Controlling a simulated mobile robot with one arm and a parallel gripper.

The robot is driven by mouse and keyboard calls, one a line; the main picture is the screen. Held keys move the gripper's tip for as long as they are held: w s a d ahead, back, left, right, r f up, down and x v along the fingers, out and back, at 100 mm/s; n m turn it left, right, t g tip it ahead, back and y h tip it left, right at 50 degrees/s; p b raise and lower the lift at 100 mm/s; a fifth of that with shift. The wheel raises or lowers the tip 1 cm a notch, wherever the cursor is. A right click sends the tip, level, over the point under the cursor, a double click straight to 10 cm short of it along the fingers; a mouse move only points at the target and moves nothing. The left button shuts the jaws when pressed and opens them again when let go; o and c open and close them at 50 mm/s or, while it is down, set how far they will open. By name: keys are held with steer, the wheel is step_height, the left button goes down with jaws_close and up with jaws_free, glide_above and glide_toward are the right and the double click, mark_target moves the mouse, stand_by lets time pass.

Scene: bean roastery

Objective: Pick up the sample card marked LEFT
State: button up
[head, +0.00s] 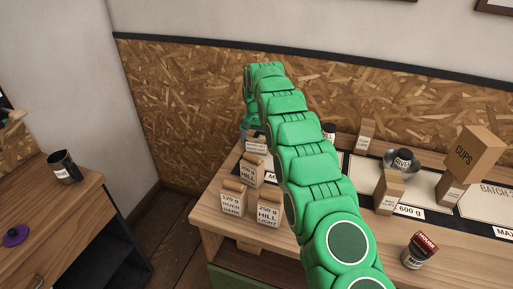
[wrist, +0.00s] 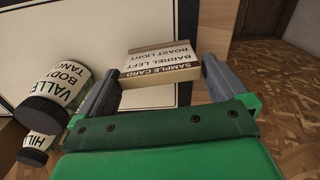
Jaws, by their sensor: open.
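The sample card (wrist: 160,62) shows in the wrist view, with upside-down print reading "SAMPLE CARD, BARREL LEFT, ROAST LIGHT". It has a pale label face and a tan edge towards me. My gripper (wrist: 161,74) is open, with one grey finger on each side of the card. The right finger is very close to the card's end; I cannot tell whether either finger touches it. In the head view my green arm reaches over the bench's left part and hides most of that spot. A small labelled piece (head: 255,146) shows just below the arm's far end.
Two dark-lidded jars, one marked VALLE (wrist: 62,88) and one marked HIL (wrist: 37,146), are left of my gripper. Bags marked RIVER DARK (head: 232,202) and HILL LIGHT (head: 268,212) stand at the bench's front left.

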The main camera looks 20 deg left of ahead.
mark_target(257, 151)
steer(key=shift+f, duration=2)
steer(key=c, duration=0.7)
